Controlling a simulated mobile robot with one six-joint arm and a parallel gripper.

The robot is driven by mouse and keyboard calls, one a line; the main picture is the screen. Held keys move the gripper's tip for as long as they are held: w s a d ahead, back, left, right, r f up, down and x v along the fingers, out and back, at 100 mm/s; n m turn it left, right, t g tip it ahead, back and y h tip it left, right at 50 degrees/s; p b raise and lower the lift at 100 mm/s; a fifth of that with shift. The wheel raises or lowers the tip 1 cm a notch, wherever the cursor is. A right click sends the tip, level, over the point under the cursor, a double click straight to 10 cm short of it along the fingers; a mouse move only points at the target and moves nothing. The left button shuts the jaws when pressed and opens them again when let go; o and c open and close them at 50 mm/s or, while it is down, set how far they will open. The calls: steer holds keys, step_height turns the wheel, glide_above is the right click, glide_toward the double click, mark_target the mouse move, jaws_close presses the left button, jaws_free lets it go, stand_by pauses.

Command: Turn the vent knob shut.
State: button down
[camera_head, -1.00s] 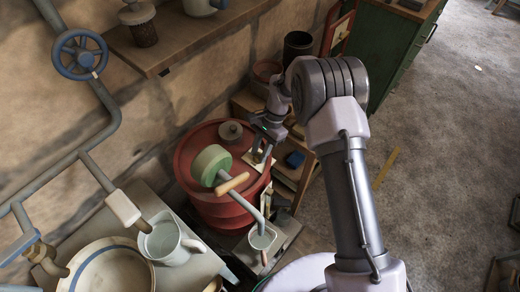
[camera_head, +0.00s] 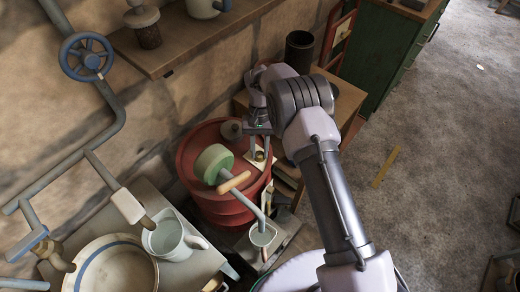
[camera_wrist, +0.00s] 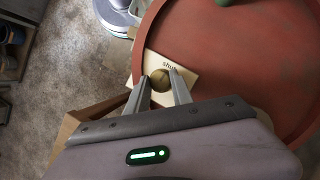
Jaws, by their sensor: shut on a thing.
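The vent knob (camera_wrist: 160,79) is a small round brass knob on a pale plate (camera_wrist: 188,76) marked "shut", at the edge of the red drum (camera_wrist: 215,50). In the wrist view my gripper (camera_wrist: 161,82) has one finger on each side of the knob and is shut on it. Part of the plate's lettering is hidden by a finger. In the head view my gripper (camera_head: 259,148) reaches down to the plate (camera_head: 257,165) on the right side of the drum (camera_head: 205,140). Which way the knob points is too small to tell.
A grey knob (camera_head: 231,130) is close behind. A wooden table (camera_head: 347,97) is at the right.

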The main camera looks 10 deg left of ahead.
steer(key=shift+n, duration=0.4)
steer(key=c, duration=1.1)
jaws_free()
steer(key=p+v, duration=0.3)
steer(key=v, duration=0.9)
steer(key=shift+a, duration=0.15)
steer(key=shift+s, duration=0.1)
